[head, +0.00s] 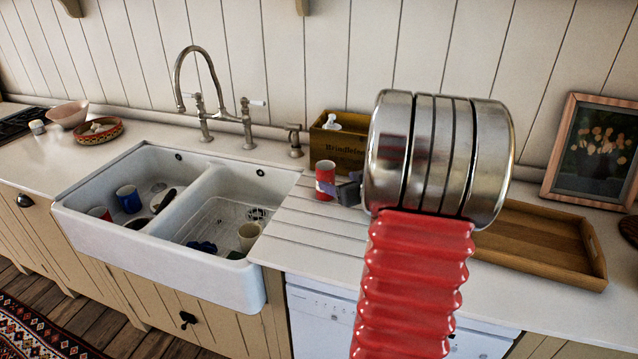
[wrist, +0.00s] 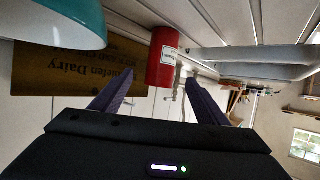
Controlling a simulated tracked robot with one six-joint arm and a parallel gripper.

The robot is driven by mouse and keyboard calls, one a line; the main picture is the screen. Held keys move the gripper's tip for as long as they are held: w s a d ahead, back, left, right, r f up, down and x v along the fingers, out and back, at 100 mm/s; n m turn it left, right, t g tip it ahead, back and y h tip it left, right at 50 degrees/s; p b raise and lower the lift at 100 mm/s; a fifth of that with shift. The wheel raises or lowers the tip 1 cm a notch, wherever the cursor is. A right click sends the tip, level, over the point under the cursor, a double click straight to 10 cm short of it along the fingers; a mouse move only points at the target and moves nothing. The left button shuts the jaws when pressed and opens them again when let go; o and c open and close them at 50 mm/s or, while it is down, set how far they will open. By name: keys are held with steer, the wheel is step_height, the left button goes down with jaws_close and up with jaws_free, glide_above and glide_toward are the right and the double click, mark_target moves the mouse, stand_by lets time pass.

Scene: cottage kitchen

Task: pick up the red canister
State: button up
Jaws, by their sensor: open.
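The red canister (head: 326,179) stands upright on the counter right of the sink, in front of a wooden box. It has a pale label. In the head view my gripper (head: 330,188) shows beside the canister's lower part, partly hidden by my arm. I cannot tell from these frames whether a finger touches the canister.
The wooden box (head: 352,152) with lettering stands close behind the canister. A white double sink (head: 180,245) with mugs in it lies to the left. A wooden tray (head: 545,238) lies to the right. Grooved counter (head: 300,215) in front of the canister is clear.

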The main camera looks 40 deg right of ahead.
mark_target(331, 179)
steer(key=shift+s+d+f, duration=0.1)
steer(key=shift+f, duration=0.05)
steer(key=shift+x, duration=4.3)
steer(key=shift+a+x, duration=0.1)
steer(key=shift+x, duration=1.2)
steer(key=shift+a+x, duration=0.15)
steer(key=shift+x, duration=1.15)
steer(key=shift+f, duration=0.1)
steer(key=shift+c, duration=0.6)
